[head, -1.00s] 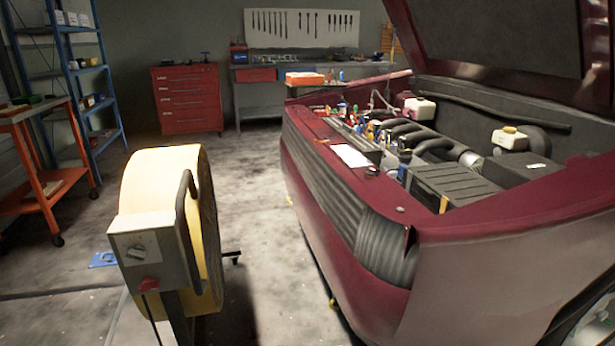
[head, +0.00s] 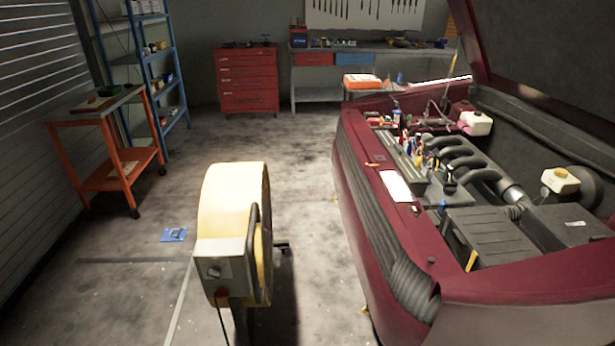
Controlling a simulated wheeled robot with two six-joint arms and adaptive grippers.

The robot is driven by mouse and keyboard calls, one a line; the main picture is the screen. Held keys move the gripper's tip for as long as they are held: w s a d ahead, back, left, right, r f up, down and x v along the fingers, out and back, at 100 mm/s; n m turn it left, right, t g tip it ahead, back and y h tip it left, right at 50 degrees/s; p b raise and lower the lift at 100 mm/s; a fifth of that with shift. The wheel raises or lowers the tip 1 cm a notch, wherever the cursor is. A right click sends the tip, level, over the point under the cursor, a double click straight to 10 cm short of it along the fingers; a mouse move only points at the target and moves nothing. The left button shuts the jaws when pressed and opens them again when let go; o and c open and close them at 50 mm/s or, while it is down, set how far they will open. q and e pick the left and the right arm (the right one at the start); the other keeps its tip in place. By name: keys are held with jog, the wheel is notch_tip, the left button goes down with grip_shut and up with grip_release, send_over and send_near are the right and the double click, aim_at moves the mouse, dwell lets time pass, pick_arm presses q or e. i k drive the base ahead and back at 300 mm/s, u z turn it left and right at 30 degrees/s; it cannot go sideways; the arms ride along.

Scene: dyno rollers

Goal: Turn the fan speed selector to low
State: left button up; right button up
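The fan is a yellow drum (head: 230,200) on a dark stand, standing upright on the floor in the lower middle of the head view. A grey control box (head: 222,268) is fixed to its near side. The fan speed selector (head: 214,271) is a small knob on the face of that box; its setting is too small to read. A red part (head: 221,292) shows under the knob, with a dark cord hanging below. A black handle (head: 252,250) curves along the right side of the drum. Neither of my grippers is in view.
A dark red car (head: 375,250) with its hood up fills the right side. An orange cart (head: 118,175) and blue shelf (head: 160,70) stand at the left. A red tool chest (head: 247,80) and workbench (head: 320,93) are at the back. Floor left of the fan is mostly clear.

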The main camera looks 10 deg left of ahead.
aim_at(214, 272)
jog(key=u, duration=1.1)
